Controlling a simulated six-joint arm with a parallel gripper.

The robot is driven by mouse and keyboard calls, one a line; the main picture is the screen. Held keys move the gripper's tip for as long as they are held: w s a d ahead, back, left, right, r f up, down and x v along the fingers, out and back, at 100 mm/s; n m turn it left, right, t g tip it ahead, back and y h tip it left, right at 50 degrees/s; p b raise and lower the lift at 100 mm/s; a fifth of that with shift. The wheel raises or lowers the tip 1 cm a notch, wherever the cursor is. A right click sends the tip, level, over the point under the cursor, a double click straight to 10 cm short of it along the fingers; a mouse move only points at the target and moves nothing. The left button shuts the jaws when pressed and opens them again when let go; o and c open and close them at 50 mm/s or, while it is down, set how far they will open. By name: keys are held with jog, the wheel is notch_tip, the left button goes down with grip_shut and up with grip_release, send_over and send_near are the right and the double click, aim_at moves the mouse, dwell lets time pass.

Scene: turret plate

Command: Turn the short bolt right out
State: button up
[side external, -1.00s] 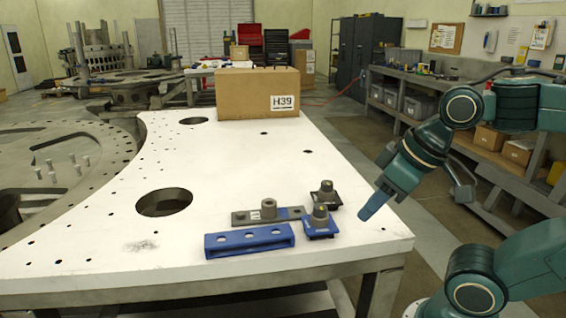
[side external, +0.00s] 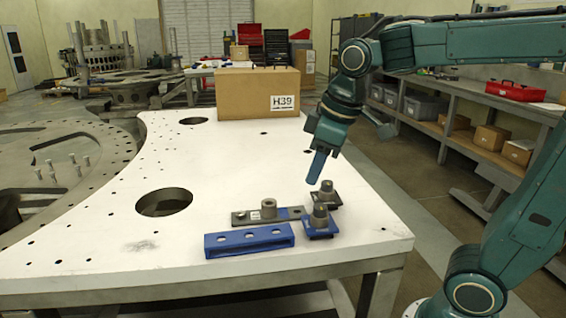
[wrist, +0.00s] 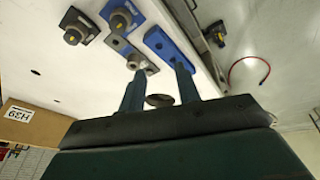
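A front block with a blue base and round grey top (side external: 320,220) also shows in the wrist view (wrist: 119,20). A dark rear block with a similar top (side external: 326,196) stands behind it. A flat grey bar (side external: 290,213) carries a short round grey piece (side external: 268,208), also seen in the wrist view (wrist: 136,62). I cannot tell for sure which piece is the short bolt.
A blue bar with holes (side external: 250,242) lies in front of the grey bar. A cardboard box marked H39 (side external: 257,92) stands at the back of the white table (side external: 120,255). A large round hole (side external: 164,202) is in the tabletop. The left and middle are clear.

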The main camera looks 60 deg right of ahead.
jog(key=w+f+n+g, duration=0.1)
jog(key=w+f+n, duration=0.1)
jog(key=w, duration=0.5)
jog(key=w+d+f+n+g, duration=0.1)
jog(key=w+f+n, duration=0.1)
jog(key=w+f, duration=0.3)
jog(key=w+d+f+n+g, duration=0.1)
jog(key=w+f+n, duration=0.2)
jog(key=w, duration=0.7)
jog(key=shift+f+g, duration=0.3)
jog(key=shift+f, duration=0.3)
jog(key=shift+w+f, duration=0.2)
jog(key=shift+f, duration=0.05)
jog(key=shift+f, duration=0.1)
